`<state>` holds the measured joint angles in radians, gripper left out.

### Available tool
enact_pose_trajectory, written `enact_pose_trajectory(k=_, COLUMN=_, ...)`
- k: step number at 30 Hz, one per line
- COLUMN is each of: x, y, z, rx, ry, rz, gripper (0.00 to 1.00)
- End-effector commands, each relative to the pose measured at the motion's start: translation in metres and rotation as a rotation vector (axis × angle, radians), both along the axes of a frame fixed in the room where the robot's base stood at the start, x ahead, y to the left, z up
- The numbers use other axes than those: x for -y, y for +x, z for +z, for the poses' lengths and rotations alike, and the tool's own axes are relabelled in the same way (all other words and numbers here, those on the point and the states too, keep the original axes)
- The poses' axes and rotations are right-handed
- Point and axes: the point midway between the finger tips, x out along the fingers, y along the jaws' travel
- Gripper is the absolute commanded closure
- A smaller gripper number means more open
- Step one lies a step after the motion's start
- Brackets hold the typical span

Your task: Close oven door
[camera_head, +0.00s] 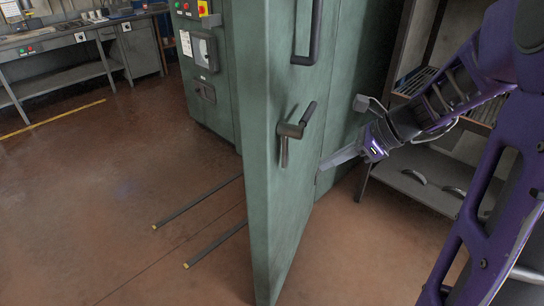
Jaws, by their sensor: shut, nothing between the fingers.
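The green oven door (258,165) stands open, with its edge toward me and its outer face to the right. It carries a dark lever handle (292,130) at mid height and a dark bar handle (308,35) above it. My gripper (327,163) is shut and empty to the right of the door, with its tips pointing left toward the outer face below and right of the lever. I cannot tell whether the tips touch the door. The green oven body (205,60) is behind the door at the left, and its opening is hidden.
Two dark floor rails (200,202) with yellow ends stick out left of the door. A shelf unit (420,175) stands close behind my arm at the right. A grey workbench (75,50) is at the far left. Brown floor is clear at the left.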

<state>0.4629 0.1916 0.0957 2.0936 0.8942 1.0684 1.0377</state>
Motion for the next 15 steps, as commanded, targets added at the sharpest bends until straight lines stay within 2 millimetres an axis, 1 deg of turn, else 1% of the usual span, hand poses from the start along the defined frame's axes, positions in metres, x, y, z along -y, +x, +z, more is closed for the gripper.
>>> enact_pose_trajectory(k=2, x=0.003, y=0.004, z=0.002, rx=0.002, ry=0.011, rz=-0.023, gripper=1.00)
enact_pose_trajectory(k=5, x=0.000, y=0.006, z=-0.001, rx=0.003, ry=0.017, rz=-0.029, gripper=1.00)
enact_pose_trajectory(k=7, x=-0.005, y=0.008, z=-0.007, rx=0.002, ry=0.017, rz=-0.029, gripper=1.00)
enact_pose_trajectory(k=11, x=-0.020, y=0.014, z=-0.024, rx=0.001, ry=0.017, rz=-0.026, gripper=1.00)
enact_pose_trajectory(k=15, x=-0.040, y=0.022, z=-0.046, rx=0.001, ry=0.017, rz=-0.024, gripper=1.00)
